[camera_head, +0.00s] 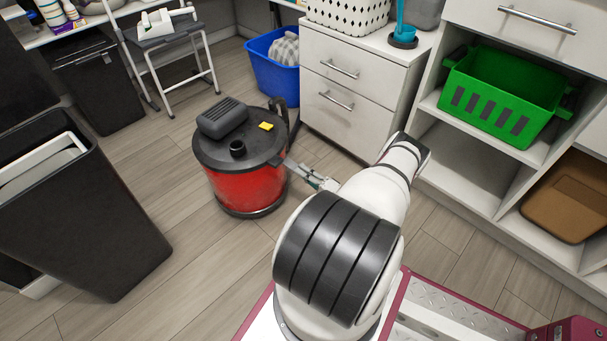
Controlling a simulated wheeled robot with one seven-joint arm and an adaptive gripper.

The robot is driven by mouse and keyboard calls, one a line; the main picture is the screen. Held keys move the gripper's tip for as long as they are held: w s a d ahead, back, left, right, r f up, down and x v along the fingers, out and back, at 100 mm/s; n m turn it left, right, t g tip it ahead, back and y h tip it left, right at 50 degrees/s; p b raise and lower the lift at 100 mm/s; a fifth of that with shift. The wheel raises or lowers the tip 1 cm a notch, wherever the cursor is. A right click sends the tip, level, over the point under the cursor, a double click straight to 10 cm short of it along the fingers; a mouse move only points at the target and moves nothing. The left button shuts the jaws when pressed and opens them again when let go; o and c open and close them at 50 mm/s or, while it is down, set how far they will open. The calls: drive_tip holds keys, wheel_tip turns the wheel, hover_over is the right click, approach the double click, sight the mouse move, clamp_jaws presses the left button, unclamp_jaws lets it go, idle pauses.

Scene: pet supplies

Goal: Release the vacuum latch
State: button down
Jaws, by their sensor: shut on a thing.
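The vacuum (250,187) stands on the floor left of centre, with a red drum and a dark lid (215,150). The lid carries a grey motor housing, a round port and a small yellow piece. My gripper (287,163) reaches in from the right and meets the vacuum's right side just below the lid rim. It is shut on the vacuum latch there. The latch is small and mostly hidden by the fingers, so its position cannot be made out. The lid looks seated on the drum.
A white drawer cabinet (350,115) stands behind my gripper, next to a blue bin (262,75). Shelves with a green crate (500,97) are at right. A dark bin (100,235) is at left, and a step stool (160,45) behind. Floor before the vacuum is clear.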

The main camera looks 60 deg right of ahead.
drive_tip(key=shift+w+a+f, duration=0.1)
drive_tip(key=shift+a+f, duration=0.1)
drive_tip(key=shift+f, duration=0.2)
drive_tip(key=c, duration=1.6)
unclamp_jaws()
drive_tip(key=shift+o, duration=0.2)
drive_tip(key=d+v, duration=0.1)
drive_tip(key=v, duration=1.1)
drive_tip(key=shift+a+r, duration=0.2)
drive_tip(key=shift+a, duration=0.25)
